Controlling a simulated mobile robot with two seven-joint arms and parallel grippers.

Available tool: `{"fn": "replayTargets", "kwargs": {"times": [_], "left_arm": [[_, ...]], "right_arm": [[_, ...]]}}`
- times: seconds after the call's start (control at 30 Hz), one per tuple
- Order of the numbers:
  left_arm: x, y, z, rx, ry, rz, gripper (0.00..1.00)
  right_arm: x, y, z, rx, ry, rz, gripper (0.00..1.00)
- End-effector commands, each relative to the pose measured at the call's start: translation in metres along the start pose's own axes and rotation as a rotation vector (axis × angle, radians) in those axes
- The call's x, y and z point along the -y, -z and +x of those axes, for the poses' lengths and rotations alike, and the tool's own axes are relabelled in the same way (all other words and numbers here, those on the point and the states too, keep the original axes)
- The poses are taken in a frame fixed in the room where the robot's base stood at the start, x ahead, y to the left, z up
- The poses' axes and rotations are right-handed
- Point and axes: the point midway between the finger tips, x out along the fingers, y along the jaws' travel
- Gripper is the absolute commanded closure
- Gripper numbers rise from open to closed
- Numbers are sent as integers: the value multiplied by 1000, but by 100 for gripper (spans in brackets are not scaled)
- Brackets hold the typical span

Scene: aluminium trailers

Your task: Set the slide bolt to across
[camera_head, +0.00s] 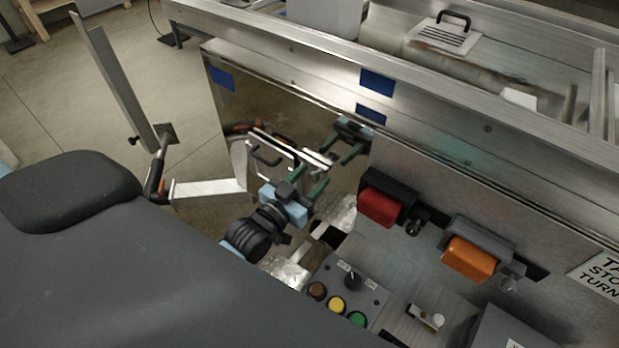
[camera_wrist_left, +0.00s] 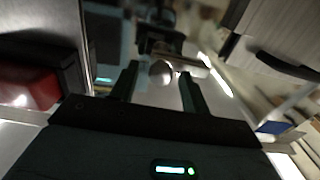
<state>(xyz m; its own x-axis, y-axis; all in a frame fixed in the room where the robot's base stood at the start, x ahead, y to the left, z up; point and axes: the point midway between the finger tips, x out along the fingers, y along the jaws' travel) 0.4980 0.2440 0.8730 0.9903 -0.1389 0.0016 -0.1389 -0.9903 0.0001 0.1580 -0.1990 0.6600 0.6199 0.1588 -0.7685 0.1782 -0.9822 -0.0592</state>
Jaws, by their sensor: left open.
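My left gripper (camera_head: 308,180) is open, with its green fingers pointing at the shiny mirror-like panel (camera_head: 290,112). In the left wrist view a round ball knob (camera_wrist_left: 160,72) shows between the two fingers, with a pale bar (camera_wrist_left: 192,62) beside it. This looks like the slide bolt; in the head view a short pale bar (camera_head: 318,160) shows near the fingertips. I cannot tell whether the fingers touch the knob, or which way the bolt is set. A gripper-like shape beyond the fingers seems to be my reflection. My right gripper is not seen.
A red block (camera_head: 379,206) and an orange block (camera_head: 468,259) sit in dark holders right of the gripper. Below are a button box (camera_head: 345,290) and a small metal plate with a pale peg (camera_head: 426,317). A metal rail (camera_head: 300,35) runs above the panel.

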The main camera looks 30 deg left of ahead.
Motion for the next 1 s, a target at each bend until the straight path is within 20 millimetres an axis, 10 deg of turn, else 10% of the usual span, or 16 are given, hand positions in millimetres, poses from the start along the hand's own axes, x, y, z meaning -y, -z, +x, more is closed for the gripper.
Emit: {"fn": "replayTargets", "kwargs": {"times": [0.27,0.63,1.0], "left_arm": [[0,0,2,1,0,0,54],[0,0,1,1,0,0,100],[23,0,2,3,-1,7,100]], "right_arm": [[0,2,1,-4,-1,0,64],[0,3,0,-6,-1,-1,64],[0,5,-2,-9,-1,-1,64]]}}
